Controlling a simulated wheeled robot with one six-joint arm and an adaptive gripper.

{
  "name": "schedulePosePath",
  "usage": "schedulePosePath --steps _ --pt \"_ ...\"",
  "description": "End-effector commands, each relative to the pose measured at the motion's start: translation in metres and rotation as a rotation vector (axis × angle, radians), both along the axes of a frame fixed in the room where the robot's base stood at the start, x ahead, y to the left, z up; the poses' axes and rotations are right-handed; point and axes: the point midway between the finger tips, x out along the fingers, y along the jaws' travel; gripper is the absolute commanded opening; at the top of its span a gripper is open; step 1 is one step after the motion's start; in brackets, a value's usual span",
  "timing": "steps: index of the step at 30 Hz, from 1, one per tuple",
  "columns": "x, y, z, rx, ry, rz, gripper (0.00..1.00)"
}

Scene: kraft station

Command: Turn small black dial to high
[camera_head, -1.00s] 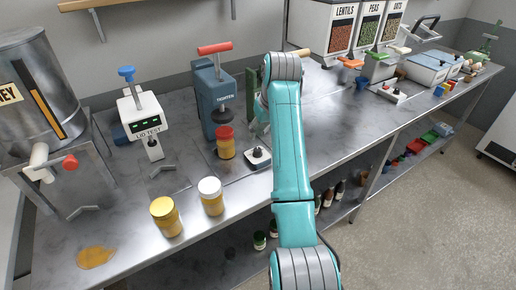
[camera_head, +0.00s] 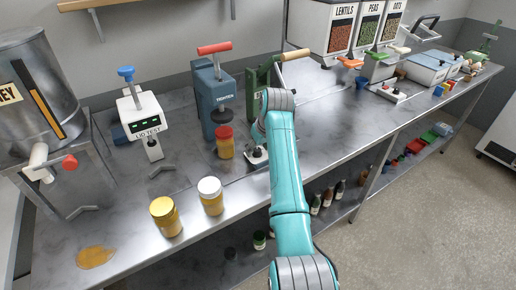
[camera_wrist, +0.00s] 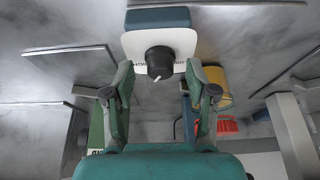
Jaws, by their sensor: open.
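The small black dial (camera_wrist: 159,61) sits on a white-topped control box (camera_wrist: 172,37) with a blue side in the wrist view. Its white pointer mark faces the bottom of that view, slightly left. Lettering on the white plate beside the dial is partly hidden by my gripper. My gripper (camera_wrist: 160,76) is open, its two fingers on either side of the dial with gaps to it. I cannot tell how high the fingertips are above it.
A red-lidded jar (camera_head: 225,142) under the blue tightener (camera_head: 214,95) stands close left of the dial. A green press (camera_head: 262,80) with a wooden handle stands behind. Two jars (camera_head: 166,216) (camera_head: 210,196) stand at the front left.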

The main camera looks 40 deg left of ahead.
Motion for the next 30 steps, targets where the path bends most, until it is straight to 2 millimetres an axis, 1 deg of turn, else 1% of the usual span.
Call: schedulePosePath --steps 3,11,12,14,15,18,26,30 --pt "0.0008 0.0018 -0.0039 0.001 -0.001 0.0 0.57" --pt "0.0008 0.0021 -0.0045 0.001 -0.001 0.0 0.57" --pt "0.0008 0.0021 -0.0045 0.001 -0.001 0.0 0.47" --pt "0.0008 0.002 -0.0044 0.001 -0.001 0.0 0.32" --pt "0.0008 0.002 -0.0044 0.001 -0.001 0.0 0.22" --pt "0.0008 0.002 -0.0044 0.001 -0.001 0.0 0.0" --pt "0.0005 0.0022 -0.0045 0.0 -0.002 -0.018 0.0" --pt "0.0 0.0026 -0.0047 0.0 -0.002 -0.071 0.0"
